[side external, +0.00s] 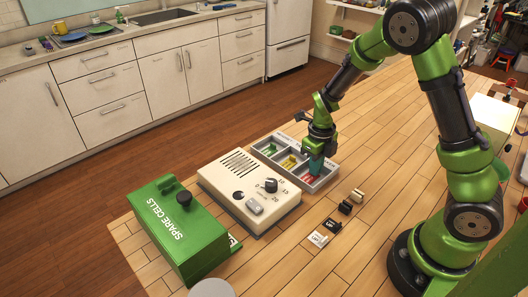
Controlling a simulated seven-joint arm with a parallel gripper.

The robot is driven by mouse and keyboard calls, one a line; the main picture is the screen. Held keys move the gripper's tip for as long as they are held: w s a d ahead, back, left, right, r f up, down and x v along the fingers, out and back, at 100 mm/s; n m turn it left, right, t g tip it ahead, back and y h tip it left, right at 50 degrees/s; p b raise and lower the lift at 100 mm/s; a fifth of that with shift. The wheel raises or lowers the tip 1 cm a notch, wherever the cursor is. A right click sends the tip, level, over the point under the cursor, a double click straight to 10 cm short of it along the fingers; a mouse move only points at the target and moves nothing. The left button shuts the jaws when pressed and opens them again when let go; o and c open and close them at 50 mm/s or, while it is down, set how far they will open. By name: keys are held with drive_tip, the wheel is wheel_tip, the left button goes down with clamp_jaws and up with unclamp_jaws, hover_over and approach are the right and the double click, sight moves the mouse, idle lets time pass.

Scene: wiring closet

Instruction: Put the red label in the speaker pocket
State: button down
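Red pieces (309,178), likely the red labels, lie in the nearest compartment of a grey three-part tray (325,182). My gripper (315,172) points down over that compartment, at or just above the red pieces. A teal part shows at its lower end, and the fingertips are too small and covered to tell whether they are open or hold anything. The cream box (222,184) left of the tray has a slotted speaker grille (240,163), a black dial (270,185) and a small grey block or switch (254,207). I cannot make out a pocket at the grille.
The tray's other compartments hold green (270,149) and yellow (290,161) pieces. A green "SPARE CELLS" box (178,228) stands left of the cream box. Several small black, white and tan blocks (333,225) lie in front of the tray.

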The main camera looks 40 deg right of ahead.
drive_tip(key=c, duration=1.4)
unclamp_jaws()
drive_tip(key=shift+f, duration=0.1)
drive_tip(key=shift+o, duration=0.2)
wheel_tip(320, 180, up, 12)
drive_tip(key=s+a+r+n+t+y, duration=0.1)
drive_tip(key=s+a+r+n+t, duration=0.2)
drive_tip(key=n, duration=1.3)
drive_tip(key=s+a+r+n+t+y, duration=0.1)
drive_tip(key=s+a+r+n+t, duration=0.3)
drive_tip(key=n, duration=1.2)
drive_tip(key=s+a+r, duration=0.2)
drive_tip(key=s+r, duration=0.2)
drive_tip(key=s, duration=0.1)
drive_tip(key=shift+s+a+r, duration=0.2)
drive_tip(key=shift+a+r, duration=0.05)
drive_tip(key=shift+r, duration=0.15)
